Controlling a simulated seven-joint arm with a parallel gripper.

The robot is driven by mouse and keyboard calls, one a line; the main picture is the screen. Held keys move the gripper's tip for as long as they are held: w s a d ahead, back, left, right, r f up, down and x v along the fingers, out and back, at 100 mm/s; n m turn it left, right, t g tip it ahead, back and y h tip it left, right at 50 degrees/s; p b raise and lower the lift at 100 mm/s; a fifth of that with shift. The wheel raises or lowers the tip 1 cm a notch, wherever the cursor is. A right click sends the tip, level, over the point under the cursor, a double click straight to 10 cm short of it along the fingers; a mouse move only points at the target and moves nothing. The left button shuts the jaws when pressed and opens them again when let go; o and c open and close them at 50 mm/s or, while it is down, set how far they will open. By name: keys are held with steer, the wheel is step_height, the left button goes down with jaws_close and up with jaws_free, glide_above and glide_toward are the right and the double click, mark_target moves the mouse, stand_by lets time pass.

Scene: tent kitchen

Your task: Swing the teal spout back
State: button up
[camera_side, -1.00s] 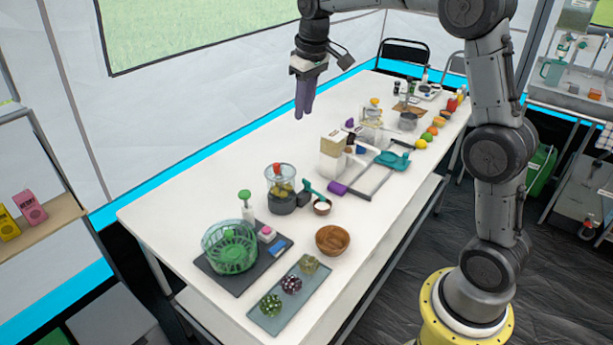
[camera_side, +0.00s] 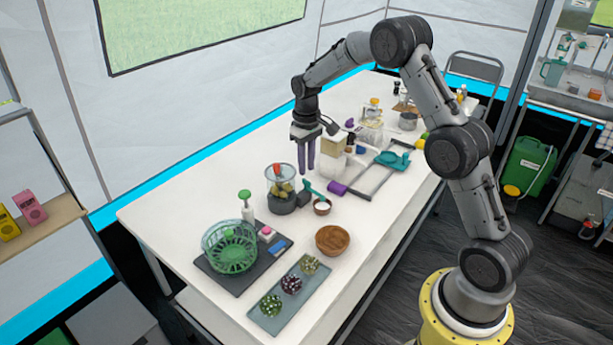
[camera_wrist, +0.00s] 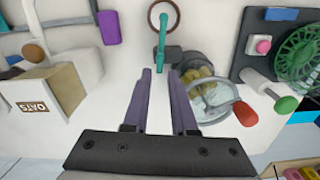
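The teal spout (camera_side: 316,192) juts from the dark base of a clear jar (camera_side: 280,185) with yellowish pieces inside. My gripper (camera_side: 306,170) points down above the table, just behind the spout in the side view. Its purple fingers (camera_wrist: 160,75) are apart, with a narrow empty gap in line with the spout. I see no clear contact with it.
The jar's red knob (camera_wrist: 245,114) is close to the right finger in the wrist view. A green basket (camera_side: 230,247) and wooden bowl (camera_side: 332,240) stand nearer the table's front.

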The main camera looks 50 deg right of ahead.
mark_target(306, 180)
steer(key=shift+f, duration=2.2)
jaws_close()
steer(key=shift+r, duration=0.1)
